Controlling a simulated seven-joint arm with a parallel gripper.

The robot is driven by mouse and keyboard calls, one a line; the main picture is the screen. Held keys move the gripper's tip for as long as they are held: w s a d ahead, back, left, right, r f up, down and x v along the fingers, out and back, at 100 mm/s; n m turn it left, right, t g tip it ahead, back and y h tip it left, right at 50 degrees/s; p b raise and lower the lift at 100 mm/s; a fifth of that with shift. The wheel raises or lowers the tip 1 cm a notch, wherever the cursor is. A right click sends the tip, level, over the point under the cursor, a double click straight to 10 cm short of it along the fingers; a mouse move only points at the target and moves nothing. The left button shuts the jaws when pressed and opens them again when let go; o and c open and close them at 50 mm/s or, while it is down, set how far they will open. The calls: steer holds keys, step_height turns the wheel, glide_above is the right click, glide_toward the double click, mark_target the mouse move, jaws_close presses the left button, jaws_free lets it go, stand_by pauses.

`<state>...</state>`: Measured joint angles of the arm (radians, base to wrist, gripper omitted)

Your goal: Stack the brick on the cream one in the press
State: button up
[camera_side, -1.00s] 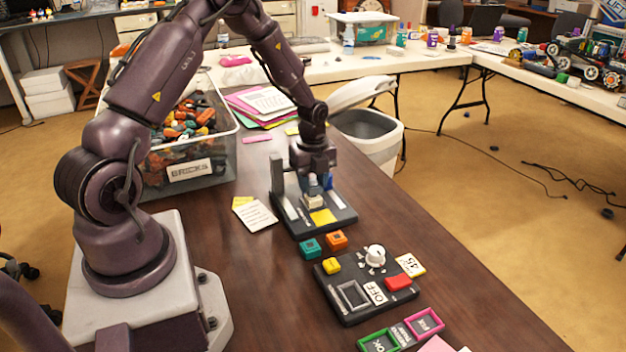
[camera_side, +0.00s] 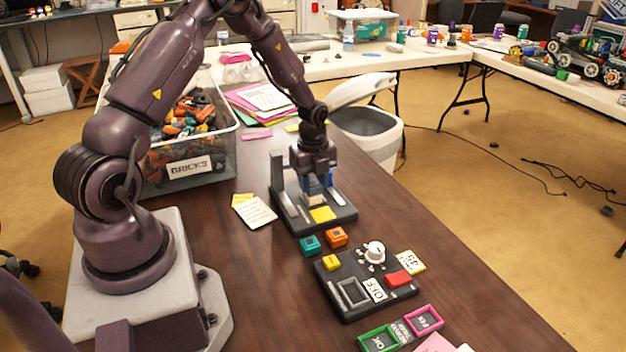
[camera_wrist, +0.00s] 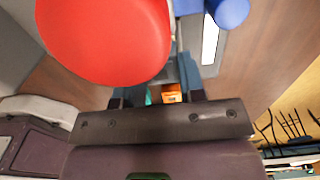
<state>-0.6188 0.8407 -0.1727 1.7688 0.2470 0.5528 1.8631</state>
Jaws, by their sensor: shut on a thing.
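My gripper (camera_side: 314,197) points straight down over the dark press (camera_side: 346,215) on the brown table. It is shut on a brick that is mostly hidden by the fingers, so its colour is unclear. I cannot tell whether the held brick touches anything below. The press has an upright grey post (camera_side: 277,172) and a yellow pad (camera_side: 322,214) in front. In the wrist view the fingers show partly behind a large red rounded thing (camera_wrist: 105,35).
A blue rounded part (camera_wrist: 229,10) is close to my gripper. Teal (camera_side: 310,245) and orange (camera_side: 336,237) bricks lie in front of the press. A control box with a white knob (camera_side: 375,251) is nearer. A brick bin (camera_side: 225,155) stands behind left.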

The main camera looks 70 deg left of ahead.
steer(key=shift+f, duration=0.15)
steer(key=o, duration=1.4)
steer(key=shift+r, duration=4.05)
